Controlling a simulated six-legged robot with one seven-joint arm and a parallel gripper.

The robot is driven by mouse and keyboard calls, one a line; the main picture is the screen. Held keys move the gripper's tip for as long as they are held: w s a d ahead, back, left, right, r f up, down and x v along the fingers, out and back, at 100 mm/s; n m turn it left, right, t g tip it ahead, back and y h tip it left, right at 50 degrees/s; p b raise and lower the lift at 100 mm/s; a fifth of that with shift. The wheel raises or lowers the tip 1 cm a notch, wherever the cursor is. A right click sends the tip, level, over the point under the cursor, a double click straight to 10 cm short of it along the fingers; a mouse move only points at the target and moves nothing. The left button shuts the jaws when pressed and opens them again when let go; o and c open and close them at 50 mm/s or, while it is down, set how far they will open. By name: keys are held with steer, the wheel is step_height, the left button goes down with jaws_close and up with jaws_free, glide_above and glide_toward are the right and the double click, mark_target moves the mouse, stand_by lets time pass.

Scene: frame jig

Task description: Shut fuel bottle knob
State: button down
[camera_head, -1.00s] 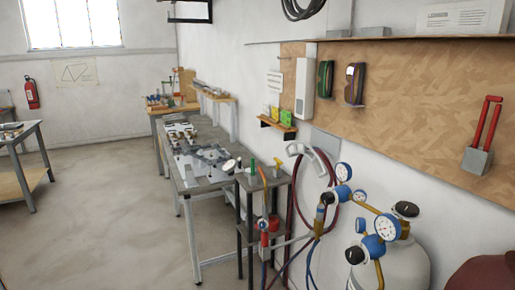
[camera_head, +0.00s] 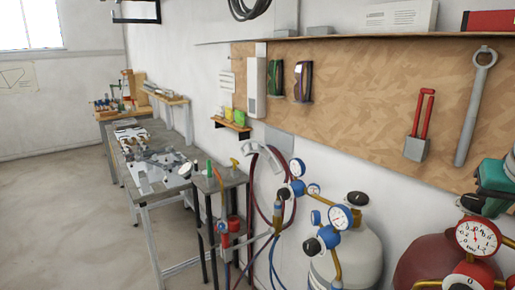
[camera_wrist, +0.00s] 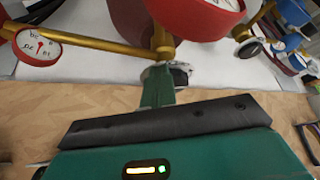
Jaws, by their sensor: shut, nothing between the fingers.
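The fuel bottle (camera_head: 415,262) is the dark red cylinder at the lower right of the head view, with a red-rimmed gauge (camera_head: 478,237) in front of it. Its black top knob (camera_head: 474,203) is just below my green gripper (camera_head: 497,180), which shows at the right edge. In the wrist view my gripper (camera_wrist: 158,84) is shut and empty. Its narrow green end is at a dark knob (camera_wrist: 183,76), which is partly hidden behind it; I cannot tell whether they touch. A large red gauge (camera_wrist: 205,12) and brass pipes (camera_wrist: 100,48) lie just beyond.
A white bottle (camera_head: 350,250) with blue gauges (camera_head: 340,217) stands left of the fuel bottle. A pegboard (camera_head: 340,100) with a hanging wrench (camera_head: 472,110) is behind. Hoses (camera_head: 262,190) and a workbench (camera_head: 150,165) are further left. Open floor (camera_head: 50,220) lies at the far left.

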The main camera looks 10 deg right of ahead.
steer(key=shift+w+a, duration=0.2)
steer(key=shift+a, duration=0.1)
steer(key=shift+w+a, duration=0.55)
steer(key=shift+w, duration=0.1)
stand_by(0.4)
steer(key=shift+a, duration=0.1)
step_height(320, 180, up, 6)
steer(key=shift+s+a, duration=0.25)
stand_by(0.5)
steer(key=shift+r, duration=0.1)
steer(key=s+d+f, duration=0.2)
steer(key=d+f, duration=0.1)
steer(key=f, duration=0.3)
steer(key=shift+d+f, duration=0.15)
steer(key=shift+d, duration=0.1)
stand_by(1.1)
